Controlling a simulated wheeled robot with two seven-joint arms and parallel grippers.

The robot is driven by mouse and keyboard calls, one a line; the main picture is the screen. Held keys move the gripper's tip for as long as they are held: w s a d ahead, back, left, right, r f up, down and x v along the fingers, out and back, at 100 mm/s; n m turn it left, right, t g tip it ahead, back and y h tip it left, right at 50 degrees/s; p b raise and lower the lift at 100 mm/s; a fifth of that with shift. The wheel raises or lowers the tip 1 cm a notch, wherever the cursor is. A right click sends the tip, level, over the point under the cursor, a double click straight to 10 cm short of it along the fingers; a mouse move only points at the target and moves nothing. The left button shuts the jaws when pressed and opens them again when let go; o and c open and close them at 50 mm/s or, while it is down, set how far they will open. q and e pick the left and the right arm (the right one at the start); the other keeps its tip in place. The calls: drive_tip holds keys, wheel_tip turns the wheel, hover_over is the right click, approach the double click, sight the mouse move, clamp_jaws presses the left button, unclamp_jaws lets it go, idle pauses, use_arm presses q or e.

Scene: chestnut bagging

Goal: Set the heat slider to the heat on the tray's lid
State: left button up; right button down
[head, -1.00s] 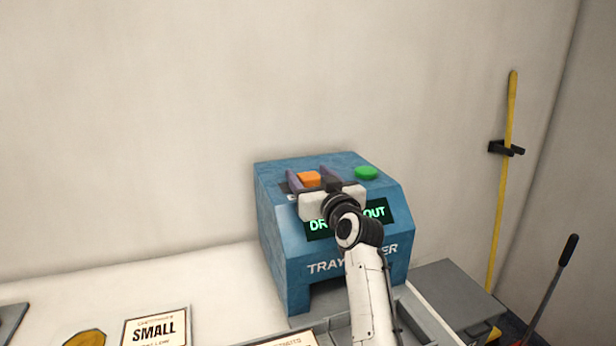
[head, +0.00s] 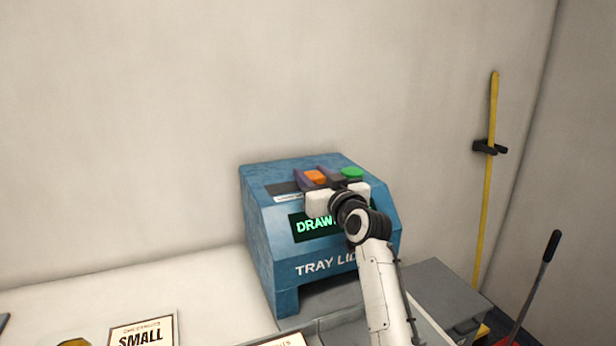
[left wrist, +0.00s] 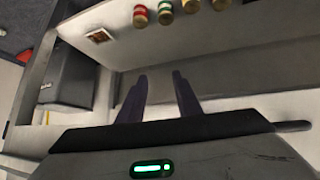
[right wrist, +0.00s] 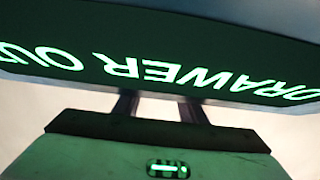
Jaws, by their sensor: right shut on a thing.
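The blue tray lidder (head: 262,232) stands against the wall, with a dark slot and a pale scale strip on its top. The orange slider knob (head: 316,176) is in the slot's line, near the green button (head: 352,173). My right gripper (head: 317,181) is shut on the orange knob, one finger on each side. In the right wrist view its fingers (right wrist: 158,106) reach behind the lit display, which hides the knob. My left gripper (left wrist: 160,92) is open and empty in the left wrist view. The scale marks and the heat on the tray's lid are not readable.
The display (head: 308,225) starts with "DRAW" in the head view; my right arm hides the rest. A card reading SMALL (head: 142,334) lies on the counter at the left. A grey box (head: 440,290) stands at the right. Several small jars (left wrist: 192,6) show in the left wrist view.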

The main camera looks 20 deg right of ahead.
drive_tip(key=c, duration=1.1)
unclamp_jaws()
drive_tip(key=shift+d, duration=0.35)
drive_tip(key=shift+a, duration=0.15)
drive_tip(key=shift+s, duration=0.25)
drive_tip(key=s, duration=0.9)
drive_tip(key=shift+s+d+b, duration=0.25)
drive_tip(key=shift+s+b, duration=0.1)
drive_tip(key=shift+s, duration=0.05)
